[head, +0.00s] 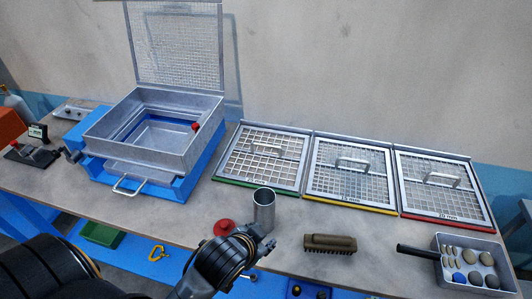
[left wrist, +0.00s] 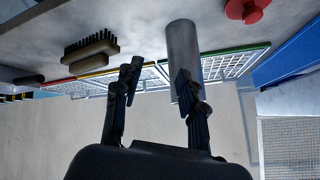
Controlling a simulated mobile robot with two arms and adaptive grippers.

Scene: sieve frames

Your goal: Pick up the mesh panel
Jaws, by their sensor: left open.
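Three framed mesh panels with handles lie in a row on the bench: a green-edged one (head: 233,174), a yellow-edged one (head: 318,186) and a red-edged one (head: 407,197). Another mesh panel (head: 176,45) stands upright at the back of the metal sieve box (head: 150,160). My left gripper (head: 262,243) is at the bench's front edge, in front of the green-edged panel and close to a metal cylinder (head: 264,214). In the left wrist view the gripper (left wrist: 156,85) is open and empty; one finger overlaps the cylinder, and contact cannot be told. My right gripper is not in view.
A red knob (head: 224,228) sits left of the cylinder. A brush (head: 330,243) and a tray of stones (head: 470,237) lie along the front edge. The sieve box stands on a blue base (head: 200,170). Bare bench lies between brush and panels.

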